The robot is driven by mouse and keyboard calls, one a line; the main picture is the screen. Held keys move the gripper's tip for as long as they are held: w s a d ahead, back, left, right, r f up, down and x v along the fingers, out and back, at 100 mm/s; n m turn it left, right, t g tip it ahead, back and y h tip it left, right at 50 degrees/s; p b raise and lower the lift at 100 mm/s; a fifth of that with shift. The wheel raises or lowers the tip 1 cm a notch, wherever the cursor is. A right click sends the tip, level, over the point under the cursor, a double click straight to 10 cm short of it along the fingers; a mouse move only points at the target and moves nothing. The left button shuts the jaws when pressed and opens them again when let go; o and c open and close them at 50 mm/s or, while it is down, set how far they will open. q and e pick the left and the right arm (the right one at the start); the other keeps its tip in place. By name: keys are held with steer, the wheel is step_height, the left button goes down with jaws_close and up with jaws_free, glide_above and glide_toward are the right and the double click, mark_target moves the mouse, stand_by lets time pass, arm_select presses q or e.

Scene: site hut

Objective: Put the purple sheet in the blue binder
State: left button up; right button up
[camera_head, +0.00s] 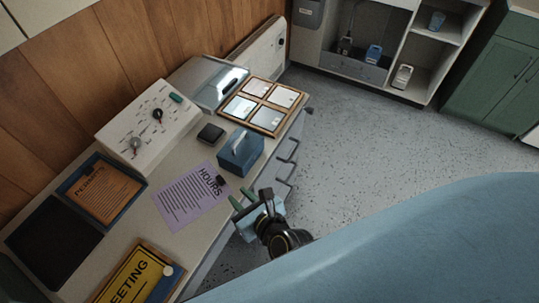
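The purple sheet (188,203), printed HOURS, lies flat on the counter. A small dark clip-like piece (221,180) is at its right edge. To its left is what looks like the blue binder (140,187), open, with an orange sheet (101,189) on its blue-edged side and a black panel (55,243) beside it. My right gripper (238,195) is at the counter's front edge, just right of the purple sheet. Its two greenish fingers look apart, with nothing seen between them. My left gripper is not in view.
A blue box with a handle (241,154), a small black box (210,133) and a wood-framed tray (263,106) stand behind the sheet. A white control panel (149,128) is against the wall. A yellow MEETING board (138,277) lies nearer. Open floor (370,150) is to the right.

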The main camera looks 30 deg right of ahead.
steer(key=s+d+f+n+g, duration=0.1)
steer(key=s+f+n+g, duration=0.1)
steer(key=s+f+n, duration=0.35)
steer(key=s+f+n+g, duration=0.2)
steer(key=f+n, duration=0.4)
steer(key=f, duration=0.3)
steer(key=s+d+f+n+g, duration=0.1)
steer(key=s+f+n+g, duration=0.1)
steer(key=s+f+n, duration=0.4)
steer(key=s+d+f+n+g+h, duration=0.1)
steer(key=s+d+f+n+g, duration=0.2)
steer(key=s+d+f+n, duration=0.4)
steer(key=s+d+f+n+g+h, duration=0.2)
steer(key=s+d+f+n, duration=0.5)
steer(key=s+n, duration=0.4)
steer(key=shift+s+d+g, duration=0.15)
steer(key=shift+s+g, duration=0.35)
steer(key=shift+s, duration=0.2)
steer(key=shift+w+n, duration=0.1)
steer(key=shift+n, duration=0.15)
